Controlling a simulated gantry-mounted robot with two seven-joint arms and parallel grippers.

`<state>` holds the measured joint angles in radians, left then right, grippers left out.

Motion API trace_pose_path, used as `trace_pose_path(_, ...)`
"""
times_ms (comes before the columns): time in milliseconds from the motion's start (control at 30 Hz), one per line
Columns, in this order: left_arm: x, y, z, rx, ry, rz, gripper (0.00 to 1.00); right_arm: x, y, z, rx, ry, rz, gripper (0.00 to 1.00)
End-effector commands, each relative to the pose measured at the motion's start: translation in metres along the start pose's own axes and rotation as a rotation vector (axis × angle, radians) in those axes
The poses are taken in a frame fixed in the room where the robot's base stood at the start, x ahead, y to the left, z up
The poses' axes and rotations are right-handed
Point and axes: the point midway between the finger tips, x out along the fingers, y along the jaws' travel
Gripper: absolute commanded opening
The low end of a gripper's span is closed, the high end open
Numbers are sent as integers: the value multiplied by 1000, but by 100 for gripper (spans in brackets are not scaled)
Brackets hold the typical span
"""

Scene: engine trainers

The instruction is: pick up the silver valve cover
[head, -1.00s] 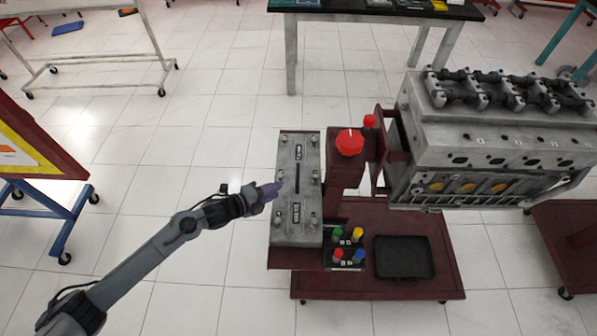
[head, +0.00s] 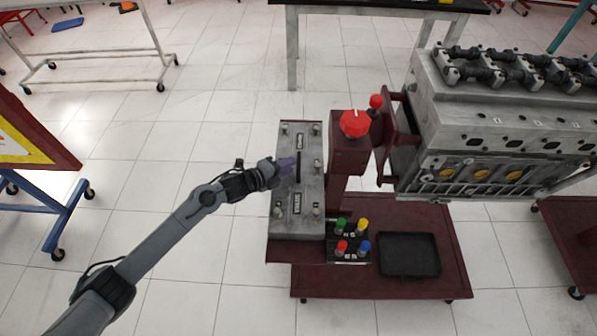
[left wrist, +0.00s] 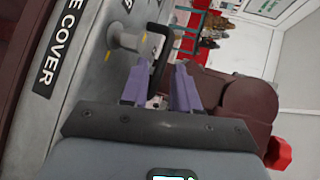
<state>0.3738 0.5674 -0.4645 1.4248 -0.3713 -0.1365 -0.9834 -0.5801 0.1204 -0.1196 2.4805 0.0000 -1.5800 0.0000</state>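The silver valve cover (head: 298,226) lies flat on the dark red stand in the middle of the head view, with several bolts along its edges and a black handle (head: 299,167) on top. Its surface, with part of a label reading "COVER", also shows at the left of the left wrist view (left wrist: 93,70). My left gripper (head: 287,164) reaches over the cover's left edge at the handle. In the left wrist view its purple fingers (left wrist: 158,75) are apart, with the black handle (left wrist: 161,58) in the gap between them. The handle does not look clamped. My right gripper is not in view.
A post with a red knob (head: 355,123) stands right of the cover. The engine block (head: 490,145) is further right. Colored knobs (head: 350,240) and a black tray (head: 408,255) sit on the red cart (head: 440,283).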

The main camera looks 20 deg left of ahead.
Motion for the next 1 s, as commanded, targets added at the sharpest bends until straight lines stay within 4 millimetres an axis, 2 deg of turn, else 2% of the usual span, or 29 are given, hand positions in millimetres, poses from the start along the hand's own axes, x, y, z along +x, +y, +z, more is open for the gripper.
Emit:
trace_pose_path(300, 40, -1, -5, -3, 0, -2, 30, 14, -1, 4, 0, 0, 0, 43)
trace_pose_path(433, 47, -2, -5, -1, 0, -2, 30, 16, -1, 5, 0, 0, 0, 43)
trace_pose_path(667, 47, -2, -5, 0, 1, -1, 30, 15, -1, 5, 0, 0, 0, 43)
trace_pose_path(867, 47, -2, -5, -1, 1, -1, 2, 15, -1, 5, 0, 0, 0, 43)
trace_pose_path(1000, 47, -2, -5, -1, 1, -1, 0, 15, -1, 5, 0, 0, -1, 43)
